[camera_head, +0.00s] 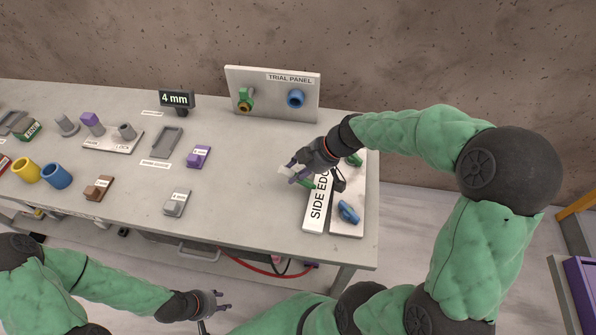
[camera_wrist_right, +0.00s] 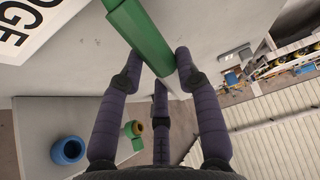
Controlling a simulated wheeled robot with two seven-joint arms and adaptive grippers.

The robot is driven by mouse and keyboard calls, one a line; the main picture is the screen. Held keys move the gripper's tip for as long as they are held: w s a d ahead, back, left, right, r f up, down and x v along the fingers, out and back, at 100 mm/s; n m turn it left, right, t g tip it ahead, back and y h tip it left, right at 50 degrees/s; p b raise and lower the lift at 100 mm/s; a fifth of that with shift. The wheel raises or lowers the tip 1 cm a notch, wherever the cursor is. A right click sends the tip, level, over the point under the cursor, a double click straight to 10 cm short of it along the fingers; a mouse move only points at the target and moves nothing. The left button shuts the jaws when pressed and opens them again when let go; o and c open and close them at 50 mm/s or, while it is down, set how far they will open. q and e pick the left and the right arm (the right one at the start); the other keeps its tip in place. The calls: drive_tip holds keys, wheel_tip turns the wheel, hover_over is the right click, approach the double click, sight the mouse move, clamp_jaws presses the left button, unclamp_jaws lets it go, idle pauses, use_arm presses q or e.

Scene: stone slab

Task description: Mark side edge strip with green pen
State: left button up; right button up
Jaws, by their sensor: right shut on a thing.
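The white strip lettered "SIDE ED…" (camera_head: 314,223) lies near the table's right end; its far part is hidden by my right gripper. My right gripper (camera_head: 297,172) is above the strip's far left side. It is shut on the green pen, which shows large between its fingers in the right wrist view (camera_wrist_right: 138,32). I cannot tell whether the pen touches the strip. My left gripper (camera_head: 223,300) is in front of the table, low, with its fingers apart and empty.
A white holder (camera_head: 345,228) beside the strip carries a blue piece (camera_head: 348,212) and a green piece (camera_head: 354,160). The trial panel (camera_head: 272,90) stands at the back.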

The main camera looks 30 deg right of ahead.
drive_tip(key=shift+a, duration=0.1)
idle(0.3)
drive_tip(key=shift+r+p, duration=1.6)
drive_tip(key=shift+r, duration=1.9)
